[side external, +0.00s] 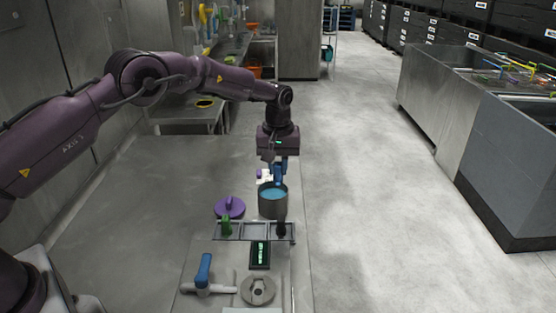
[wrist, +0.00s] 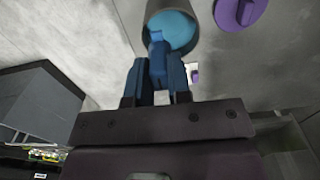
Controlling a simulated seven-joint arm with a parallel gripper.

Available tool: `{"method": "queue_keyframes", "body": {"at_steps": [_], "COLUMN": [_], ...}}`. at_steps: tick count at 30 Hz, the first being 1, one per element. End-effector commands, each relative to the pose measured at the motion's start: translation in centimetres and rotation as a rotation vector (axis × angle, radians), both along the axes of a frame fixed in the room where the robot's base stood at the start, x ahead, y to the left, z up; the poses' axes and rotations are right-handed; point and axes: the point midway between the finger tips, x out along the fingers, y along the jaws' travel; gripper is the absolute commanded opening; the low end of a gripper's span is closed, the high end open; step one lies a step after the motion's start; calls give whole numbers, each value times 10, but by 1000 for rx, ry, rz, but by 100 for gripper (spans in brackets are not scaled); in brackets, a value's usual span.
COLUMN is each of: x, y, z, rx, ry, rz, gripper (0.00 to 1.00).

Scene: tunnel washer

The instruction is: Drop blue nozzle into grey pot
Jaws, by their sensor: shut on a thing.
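The grey pot (side external: 273,207) stands near the right edge of the table in the side external view, with light blue inside it. It also shows at the top of the wrist view (wrist: 146,15), its opening partly hidden by the nozzle. My gripper (side external: 279,178) is over the pot's opening, pointing down. It is shut on the blue nozzle (wrist: 158,62), which sits between the fingers in the wrist view. The nozzle appears over or just at the pot's rim; its exact height is hard to tell.
A purple lid (side external: 229,207) lies left of the pot. In front is a grey rack (side external: 256,239) with a green piece (side external: 226,226) and a black piece (side external: 281,230). A blue-handled valve (side external: 204,272) and a round grey part (side external: 257,290) lie nearer. The table is clear to the left.

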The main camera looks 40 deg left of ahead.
Motion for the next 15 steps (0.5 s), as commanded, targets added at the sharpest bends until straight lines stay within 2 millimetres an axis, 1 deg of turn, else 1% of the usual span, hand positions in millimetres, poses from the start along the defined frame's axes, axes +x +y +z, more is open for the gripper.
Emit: {"method": "queue_keyframes", "body": {"at_steps": [4, 5, 6, 8, 9, 15], "x": [0, 0, 0, 0, 0, 0], "y": [0, 0, 0, 0, 0, 0], "z": [0, 0, 0, 0, 0, 0], "rx": [0, 0, 0, 0, 0, 0], "ry": [0, 0, 0, 0, 0, 0], "rz": [0, 0, 0, 0, 0, 0], "gripper": [0, 23, 32, 46, 48, 48]}}
